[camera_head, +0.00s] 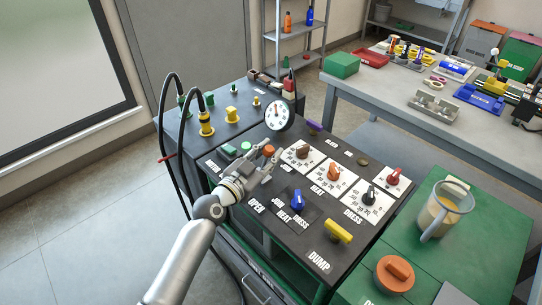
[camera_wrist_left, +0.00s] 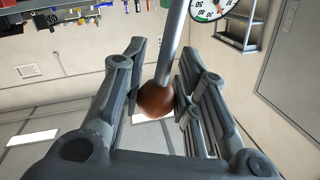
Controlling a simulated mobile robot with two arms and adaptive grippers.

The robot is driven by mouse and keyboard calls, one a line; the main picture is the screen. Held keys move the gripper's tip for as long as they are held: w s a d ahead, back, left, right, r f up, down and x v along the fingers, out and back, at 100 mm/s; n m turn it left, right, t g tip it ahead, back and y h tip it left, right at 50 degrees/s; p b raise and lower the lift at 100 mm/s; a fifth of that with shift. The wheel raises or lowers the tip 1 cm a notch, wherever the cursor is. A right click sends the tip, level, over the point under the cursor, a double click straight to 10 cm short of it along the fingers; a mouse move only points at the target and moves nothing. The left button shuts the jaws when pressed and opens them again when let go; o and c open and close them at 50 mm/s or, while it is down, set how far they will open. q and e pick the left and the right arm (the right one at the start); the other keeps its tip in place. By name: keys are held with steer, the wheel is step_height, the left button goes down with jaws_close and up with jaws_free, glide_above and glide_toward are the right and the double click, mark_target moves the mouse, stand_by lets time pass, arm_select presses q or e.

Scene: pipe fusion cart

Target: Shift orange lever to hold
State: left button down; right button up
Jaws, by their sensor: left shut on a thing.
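The orange lever shows in the head view as an orange ball knob (camera_head: 268,151) above the dark control panel. In the left wrist view the knob (camera_wrist_left: 157,101) sits at the end of a grey rod. My left gripper (camera_head: 266,158) is shut on this knob; its fingers (camera_wrist_left: 158,95) stand on both sides of it. The gripper and arm hide the lever's base. An OPEN label (camera_head: 257,206) lies in front of the gripper. I cannot read a HOLD label. My right gripper is not in view.
Green buttons (camera_head: 229,150) lie left of the gripper. A round gauge (camera_head: 279,115) stands behind it. A blue knob (camera_head: 297,200), a yellow handle (camera_head: 338,231) and dials are to the right. Black cables (camera_head: 160,130) arch at the left. A clear jug (camera_head: 445,211) stands on the green surface.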

arm_select(q)
steer(key=shift+w+a+r+n+g, duration=0.2)
steer(key=shift+w+a+n+g, duration=0.2)
steer(key=shift+w+a+n, duration=0.9)
steer(key=shift+s+d, duration=0.2)
steer(key=c, duration=1.2)
jaws_free()
steer(key=shift+o, duration=0.2)
steer(key=v, duration=1.2)
steer(key=shift+s+d, duration=0.1)
